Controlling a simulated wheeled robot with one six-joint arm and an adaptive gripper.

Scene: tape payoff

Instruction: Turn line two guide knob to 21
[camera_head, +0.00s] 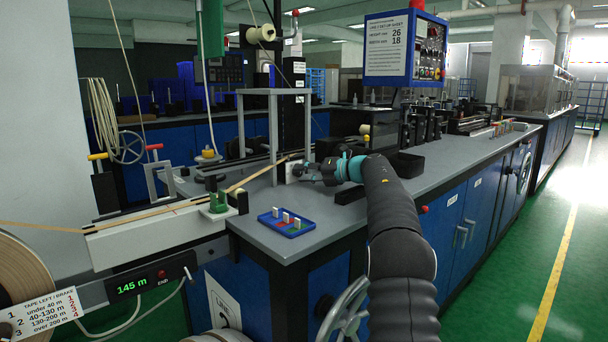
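My arm reaches in from the bottom right, and my gripper (303,171) points left, low over the worktop beside the grey stand (273,130). Its fingers are small and dark here, so I cannot tell whether they are open or shut. A small pale plate (291,175) shows just left of the fingertips, by the tape path. I cannot make out the guide knob or its scale; my gripper may cover it. The set-up sheet (388,45) on the blue control box carries the numbers 26 and 18.
A tan tape (252,178) runs from the left across the white rail (158,235) toward the stand. A blue tray (286,222) with small white-topped pieces lies near the worktop's front edge. A black bin (408,164) stands right of my wrist. The display (133,286) reads 145 m.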

